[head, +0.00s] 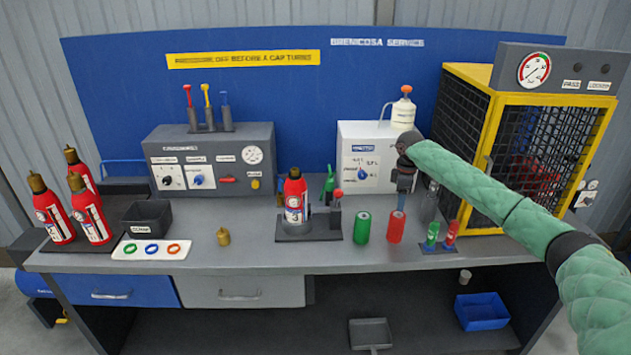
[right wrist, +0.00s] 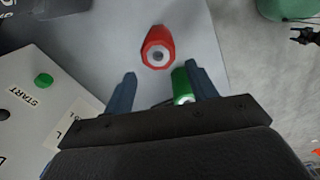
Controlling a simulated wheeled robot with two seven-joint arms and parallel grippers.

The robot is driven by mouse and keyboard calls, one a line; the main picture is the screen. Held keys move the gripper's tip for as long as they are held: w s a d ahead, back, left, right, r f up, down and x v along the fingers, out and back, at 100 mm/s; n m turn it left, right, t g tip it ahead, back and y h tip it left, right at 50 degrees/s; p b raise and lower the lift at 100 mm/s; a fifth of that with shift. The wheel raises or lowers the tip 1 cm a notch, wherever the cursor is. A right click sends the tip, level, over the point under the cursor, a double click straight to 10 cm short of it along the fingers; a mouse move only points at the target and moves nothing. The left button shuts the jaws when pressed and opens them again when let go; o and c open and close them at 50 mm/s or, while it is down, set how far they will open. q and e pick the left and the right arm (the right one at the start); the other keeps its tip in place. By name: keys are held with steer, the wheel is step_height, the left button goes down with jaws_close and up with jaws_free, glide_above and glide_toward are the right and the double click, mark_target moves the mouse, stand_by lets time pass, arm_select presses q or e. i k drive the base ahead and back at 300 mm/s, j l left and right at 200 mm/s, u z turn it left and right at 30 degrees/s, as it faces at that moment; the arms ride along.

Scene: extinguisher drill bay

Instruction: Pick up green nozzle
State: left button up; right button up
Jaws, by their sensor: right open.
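The green nozzle appears to be the short green cylinder (head: 362,228) standing upright on the bench, left of a similar red cylinder (head: 397,226). My right gripper (head: 401,200) points down above and just behind the red one, to the right of the green one. In the right wrist view my gripper (right wrist: 160,80) is open with nothing held. The green cylinder (right wrist: 181,84) shows between its fingers, nearer the right finger, which hides part of it. The red cylinder (right wrist: 157,46) lies beyond the fingertips. My left gripper is not in view.
A white machine (head: 350,155) stands behind the cylinders. A small rack (head: 439,248) with green and red pieces is at their right, before a yellow-framed cage (head: 545,150). A red extinguisher (head: 295,200) on a dark stand is at left. The bench's front edge is close.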

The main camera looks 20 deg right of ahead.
mark_target(329, 181)
steer(key=i+j, duration=0.45)
steer(key=i+j+z, duration=0.1)
steer(key=i+j, duration=0.3)
steer(key=j, duration=0.15)
steer(key=l+u, duration=0.1)
